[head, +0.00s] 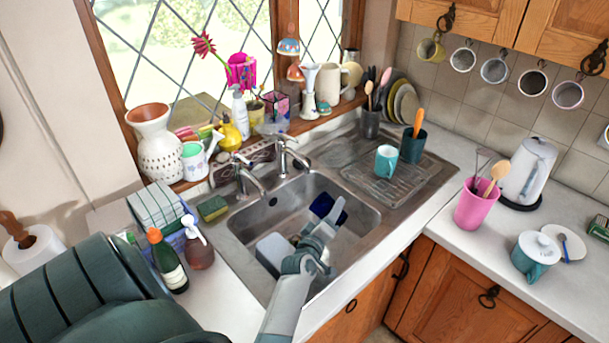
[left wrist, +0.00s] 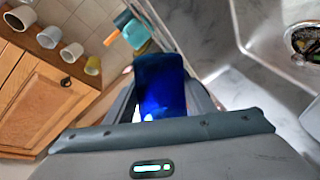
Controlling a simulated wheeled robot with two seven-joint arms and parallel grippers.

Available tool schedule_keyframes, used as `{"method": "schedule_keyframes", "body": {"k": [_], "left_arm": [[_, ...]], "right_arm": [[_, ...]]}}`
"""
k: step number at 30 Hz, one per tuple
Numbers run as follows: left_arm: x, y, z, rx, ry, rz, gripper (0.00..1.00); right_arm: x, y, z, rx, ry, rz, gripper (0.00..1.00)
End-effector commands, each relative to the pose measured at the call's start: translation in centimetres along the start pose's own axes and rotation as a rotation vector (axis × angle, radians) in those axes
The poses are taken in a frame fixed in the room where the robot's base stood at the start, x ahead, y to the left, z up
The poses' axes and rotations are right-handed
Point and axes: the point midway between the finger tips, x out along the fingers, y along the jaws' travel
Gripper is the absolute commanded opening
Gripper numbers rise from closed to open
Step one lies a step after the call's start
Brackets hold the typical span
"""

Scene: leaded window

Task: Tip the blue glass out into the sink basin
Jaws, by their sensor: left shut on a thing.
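The blue glass (head: 327,207) is in or just above the sink basin (head: 266,214), near the basin's right side in the head view. My left gripper (head: 326,222) is shut on it. In the left wrist view the blue glass (left wrist: 161,88) shows between the two fingers of my left gripper (left wrist: 163,103). The glass looks tilted in the head view. Its rim and any contents cannot be made out. My left arm covers the front part of the basin. My right gripper is in neither view.
A teal mug (head: 386,161) and a dark teal utensil cup (head: 413,146) stand on the drainer (head: 365,185) right of the basin. Two taps (head: 290,155) rise behind it. A green bottle (head: 167,262) and a soap dispenser (head: 199,250) stand left.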

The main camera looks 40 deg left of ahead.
Motion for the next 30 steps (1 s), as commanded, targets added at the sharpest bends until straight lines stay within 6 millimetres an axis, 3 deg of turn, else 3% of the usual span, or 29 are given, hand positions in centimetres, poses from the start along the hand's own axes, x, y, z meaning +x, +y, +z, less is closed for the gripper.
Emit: {"method": "schedule_keyframes", "body": {"k": [4, 9, 24, 30], "left_arm": [[-0.1, 0.7, -0.6, 0.190, 0.024, 0.001, 0.19], [-0.3, 2.4, -1.3, 0.328, 0.046, 0.004, 0.19], [-0.7, 5.6, 0.4, 0.826, 0.110, 0.006, 0.19], [-0.8, 6.3, 0.6, 0.936, 0.124, 0.006, 0.19]], "right_arm": [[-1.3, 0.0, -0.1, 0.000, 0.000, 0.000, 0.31], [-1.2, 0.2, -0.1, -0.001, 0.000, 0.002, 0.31], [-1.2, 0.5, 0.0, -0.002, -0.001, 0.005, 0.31], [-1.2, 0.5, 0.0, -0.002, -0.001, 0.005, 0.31]]}}
